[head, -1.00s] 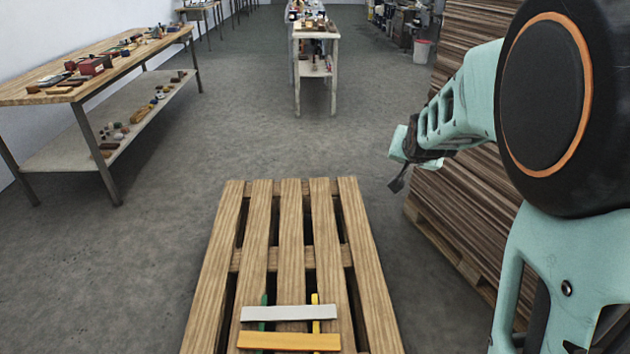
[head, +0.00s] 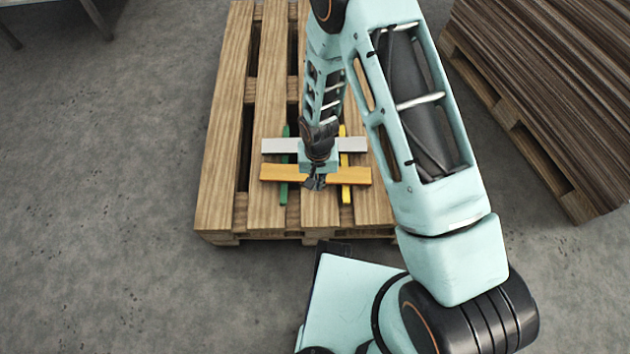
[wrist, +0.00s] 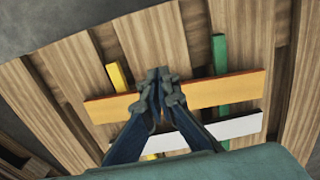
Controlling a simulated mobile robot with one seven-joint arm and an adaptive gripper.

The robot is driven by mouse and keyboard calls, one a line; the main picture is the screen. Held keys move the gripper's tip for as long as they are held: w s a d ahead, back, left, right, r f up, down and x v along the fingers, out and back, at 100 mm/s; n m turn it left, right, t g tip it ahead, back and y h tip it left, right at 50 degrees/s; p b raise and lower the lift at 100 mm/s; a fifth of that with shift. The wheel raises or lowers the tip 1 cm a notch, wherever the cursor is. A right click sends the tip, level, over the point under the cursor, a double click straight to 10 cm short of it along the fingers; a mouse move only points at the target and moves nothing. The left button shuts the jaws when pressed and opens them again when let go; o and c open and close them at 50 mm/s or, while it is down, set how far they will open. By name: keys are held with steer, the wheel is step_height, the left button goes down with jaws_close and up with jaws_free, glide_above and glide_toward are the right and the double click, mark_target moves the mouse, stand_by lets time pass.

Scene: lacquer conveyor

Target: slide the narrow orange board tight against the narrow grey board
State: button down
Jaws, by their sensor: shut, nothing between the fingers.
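The narrow orange board (head: 345,175) lies across a green strip and a yellow strip on the pallet, on the near side of the narrow grey board (head: 353,145). The boards look roughly parallel, with a gap between them. In the wrist view the orange board (wrist: 225,90) lies beyond the grey board (wrist: 240,127), and a gap shows there too. My gripper (head: 315,183) is shut and empty, its tips by the orange board's near long edge around mid-length. In the wrist view its fingertips (wrist: 159,74) overlap that edge; contact is unclear. My arm hides the middle of both boards.
The green strip (head: 284,192) and yellow strip (head: 346,192) run across under the boards. The slatted wooden pallet (head: 226,140) has open gaps between slats. A tall stack of brown sheets (head: 560,90) stands at right. Bare floor (head: 110,200) lies left.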

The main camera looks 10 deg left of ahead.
mark_target(318, 201)
steer(key=f+b, duration=0.1)
steer(key=f, duration=0.4)
steer(key=f+b, duration=0.2)
steer(key=f, duration=0.3)
steer(key=shift+w, duration=0.2)
steer(key=shift+w+a+r+b, duration=0.15)
steer(key=shift+w+b, duration=0.05)
steer(key=shift+w, duration=0.45)
steer(key=shift+w+a+r+b, duration=0.15)
steer(key=shift+w+b, duration=0.05)
steer(key=shift+w, duration=0.4)
steer(key=shift+w+a+r, duration=0.1)
steer(key=shift+w+a, duration=0.05)
steer(key=shift+w, duration=0.45)
